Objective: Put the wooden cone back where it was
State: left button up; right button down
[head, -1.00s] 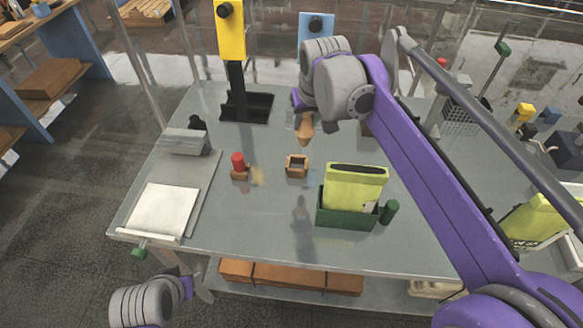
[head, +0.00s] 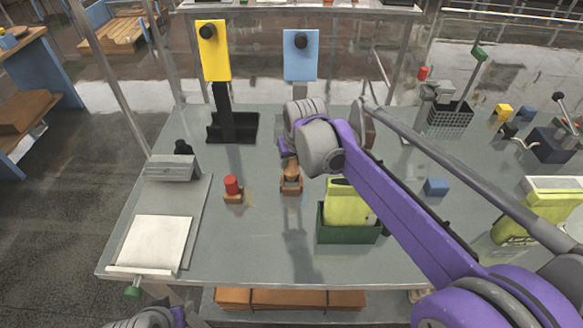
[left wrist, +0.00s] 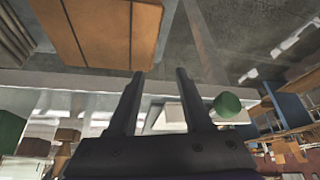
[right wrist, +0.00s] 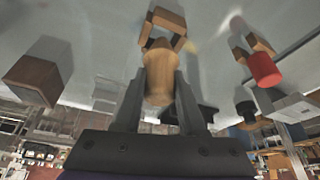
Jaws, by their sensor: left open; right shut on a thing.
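The wooden cone (head: 291,171) is in my right gripper (head: 289,157), which is shut on it. It points down, with its tip at or just inside the small square wooden holder (head: 291,188) on the table. I cannot tell whether it touches the holder. In the right wrist view the cone (right wrist: 158,80) sits between the fingers, its narrow end at the opening of the holder (right wrist: 163,22). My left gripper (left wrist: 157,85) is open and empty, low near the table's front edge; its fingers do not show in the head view.
A red cylinder (head: 232,184) in a wooden base stands left of the holder. A lime pouch (head: 345,204) in a green tray (head: 340,232) is at the right. A blue block (head: 436,187) lies farther right. The yellow-panelled stand (head: 213,55) is behind. The table's front middle is clear.

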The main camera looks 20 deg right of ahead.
aim_at(292, 169)
notch_tip(292, 169, down, 2)
jog(key=shift+f, duration=0.2)
jog(key=shift+f+b, duration=0.35)
jog(key=shift+f, duration=0.25)
jog(key=shift+c, duration=2.4)
grip_release()
jog(key=shift+r, duration=0.1)
jog(key=shift+r, duration=0.35)
jog(key=p+v, duration=0.1)
jog(key=v, duration=1.1)
jog(key=shift+r, duration=0.25)
